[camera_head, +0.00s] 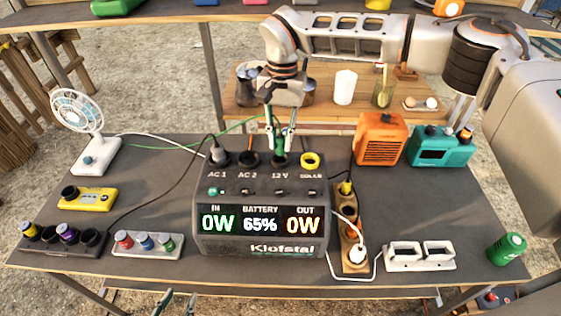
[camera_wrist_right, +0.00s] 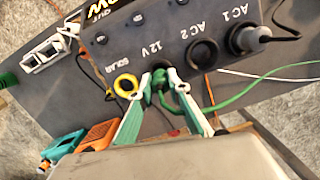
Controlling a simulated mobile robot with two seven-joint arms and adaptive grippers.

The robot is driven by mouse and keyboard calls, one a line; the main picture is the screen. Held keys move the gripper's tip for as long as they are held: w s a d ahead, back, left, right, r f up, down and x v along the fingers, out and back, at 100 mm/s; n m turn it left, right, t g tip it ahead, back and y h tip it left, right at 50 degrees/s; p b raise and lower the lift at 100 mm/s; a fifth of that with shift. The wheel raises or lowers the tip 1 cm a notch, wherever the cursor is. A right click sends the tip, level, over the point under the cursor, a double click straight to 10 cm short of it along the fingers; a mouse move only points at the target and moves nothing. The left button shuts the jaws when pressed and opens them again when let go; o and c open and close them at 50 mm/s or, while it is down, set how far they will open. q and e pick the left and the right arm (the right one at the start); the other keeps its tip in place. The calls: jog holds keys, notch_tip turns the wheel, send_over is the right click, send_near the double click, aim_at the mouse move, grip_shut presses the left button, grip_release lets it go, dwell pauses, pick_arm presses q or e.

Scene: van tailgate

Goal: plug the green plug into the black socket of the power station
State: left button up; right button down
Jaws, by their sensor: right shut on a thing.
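The dark grey power station (camera_head: 262,190) stands mid-table and reads 65%. My right gripper (camera_head: 280,138) comes down from above and is shut on the green plug (camera_head: 280,145). The right wrist view shows the plug (camera_wrist_right: 160,82) between the fingertips (camera_wrist_right: 163,84), right at the black 12 V socket (camera_head: 281,160). Fingers and plug partly hide that socket, and I cannot tell how deep the plug sits. The black AC 2 socket (camera_wrist_right: 203,52) beside it looks empty. My left gripper (camera_head: 176,303) is low at the front table edge, its fingers apart and empty.
A grey plug (camera_head: 217,153) fills AC 1, and the yellow SOLAR socket (camera_head: 310,160) is close on the other side. A power strip (camera_head: 352,225), an orange heater (camera_head: 379,140) and a teal radio (camera_head: 440,147) stand to the right. A white fan (camera_head: 85,125) stands left.

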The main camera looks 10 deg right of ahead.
aim_at(280, 148)
jog(key=shift+f, duration=1.6)
jog(key=c, duration=1.8)
grip_release()
jog(key=r, duration=0.4)
jog(key=w+r, duration=0.1)
jog(key=r, duration=0.7)
jog(key=shift+w+d, duration=0.15)
jog(key=shift+d, duration=0.15)
jog(key=shift+f, duration=0.1)
